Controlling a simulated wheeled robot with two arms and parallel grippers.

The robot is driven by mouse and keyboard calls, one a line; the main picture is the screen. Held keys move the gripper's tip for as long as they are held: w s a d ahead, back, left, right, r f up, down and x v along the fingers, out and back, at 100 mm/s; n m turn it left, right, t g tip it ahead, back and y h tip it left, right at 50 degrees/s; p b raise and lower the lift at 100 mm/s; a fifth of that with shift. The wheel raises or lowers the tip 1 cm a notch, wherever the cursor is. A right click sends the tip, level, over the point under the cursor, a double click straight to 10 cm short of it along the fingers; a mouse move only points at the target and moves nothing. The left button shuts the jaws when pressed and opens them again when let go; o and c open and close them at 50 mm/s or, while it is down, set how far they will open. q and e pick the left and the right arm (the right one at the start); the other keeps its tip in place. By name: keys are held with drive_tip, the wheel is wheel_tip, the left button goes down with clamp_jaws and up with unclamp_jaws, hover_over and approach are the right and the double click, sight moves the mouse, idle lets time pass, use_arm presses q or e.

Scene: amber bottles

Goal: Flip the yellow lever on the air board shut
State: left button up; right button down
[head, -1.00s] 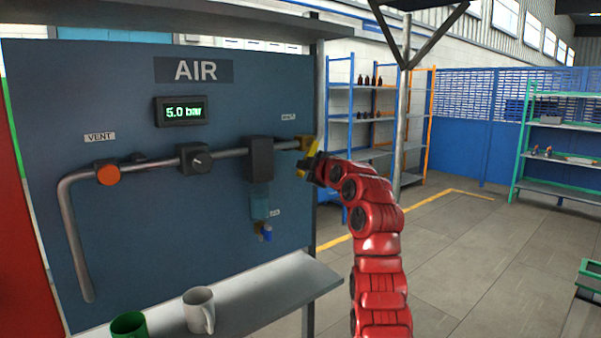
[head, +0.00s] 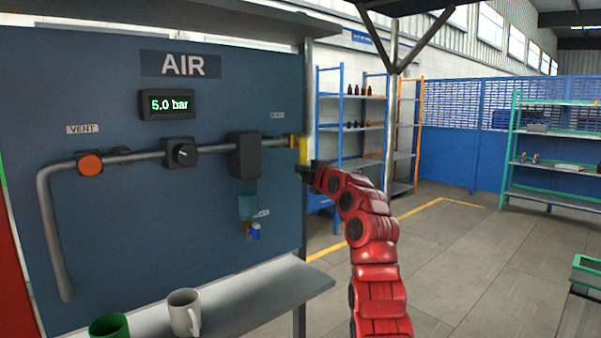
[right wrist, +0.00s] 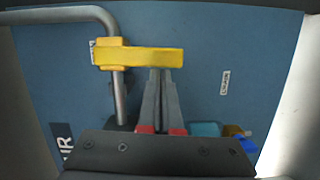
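The air board (head: 110,220) is a blue panel with a horizontal grey pipe. The yellow lever (head: 302,150) is at the pipe's right end, near the board's right edge, and looks upright, across the pipe. In the right wrist view the lever (right wrist: 150,57) also lies crosswise to the pipe. My right gripper (head: 302,172) is just below the lever. In the wrist view its fingers (right wrist: 160,72) are together with nothing seen between them, their tips at the lever's edge. I cannot tell whether they touch it. My left gripper is not in view.
A display (head: 167,104) reads 5.0 bar. An orange vent knob (head: 90,164), a black knob (head: 181,153) and a black block (head: 245,156) sit on the pipe. A white mug (head: 184,311) and green cup (head: 110,327) stand on the ledge (head: 270,292) below.

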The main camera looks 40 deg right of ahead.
drive_tip(key=shift+a+f, duration=0.1)
idle(0.4)
drive_tip(key=s+a+b, duration=0.3)
drive_tip(key=s+a, duration=0.2)
drive_tip(key=s, duration=0.5)
drive_tip(key=shift+a, duration=0.15)
drive_tip(key=shift+s, duration=0.1)
